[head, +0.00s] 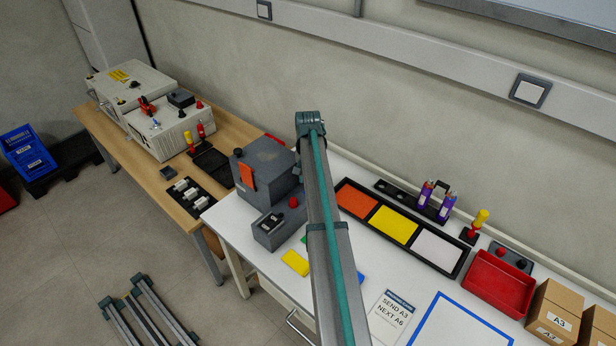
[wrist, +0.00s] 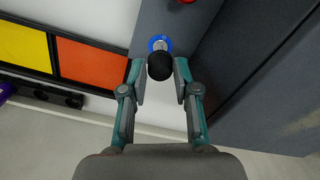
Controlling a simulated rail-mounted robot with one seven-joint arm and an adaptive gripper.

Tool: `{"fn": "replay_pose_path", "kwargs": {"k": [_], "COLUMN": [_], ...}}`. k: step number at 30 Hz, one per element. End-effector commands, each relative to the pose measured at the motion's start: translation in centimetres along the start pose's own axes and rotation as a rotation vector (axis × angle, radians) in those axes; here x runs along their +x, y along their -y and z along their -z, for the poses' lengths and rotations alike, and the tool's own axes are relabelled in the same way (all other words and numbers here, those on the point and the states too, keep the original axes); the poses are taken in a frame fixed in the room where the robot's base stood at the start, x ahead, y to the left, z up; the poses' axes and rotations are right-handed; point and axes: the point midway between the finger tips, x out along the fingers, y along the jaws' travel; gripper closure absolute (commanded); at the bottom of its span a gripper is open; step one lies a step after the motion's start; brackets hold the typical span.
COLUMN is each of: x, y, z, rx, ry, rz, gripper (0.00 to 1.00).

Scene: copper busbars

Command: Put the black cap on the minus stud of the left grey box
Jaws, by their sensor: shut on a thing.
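My gripper (wrist: 160,68) is shut on the black cap (wrist: 160,66), which sits between its fingertips in the wrist view. The minus stud, with a blue ring (wrist: 158,40) and a silvery middle, shows just beyond the cap on a grey surface. The cap partly overlaps the stud in this view; I cannot tell whether they touch. The grey box (head: 268,163) stands on the white table, with a red cap (head: 293,202) by its near right side. A red piece (wrist: 188,1) also shows at the wrist view's top edge. My arm hides the gripper and stud in the head view.
A tall dark grey wall (wrist: 245,75) rises close to the right of my gripper in the wrist view. The tray with orange, yellow and white sections (head: 347,185) lies right of the box. A smaller grey block (head: 275,230) stands in front.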

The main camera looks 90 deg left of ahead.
Motion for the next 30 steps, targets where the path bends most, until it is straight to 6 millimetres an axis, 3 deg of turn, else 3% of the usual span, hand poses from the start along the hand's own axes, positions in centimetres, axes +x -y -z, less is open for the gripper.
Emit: {"fn": "replay_pose_path", "kwargs": {"k": [16, 30], "x": [3.0, 3.2], "y": [0.0, 0.0], "z": [0.0, 0.1], "rx": [0.0, 0.0], "ry": [0.001, 0.0], "rz": [0.0, 0.0], "gripper": [0.92, 0.92]}}
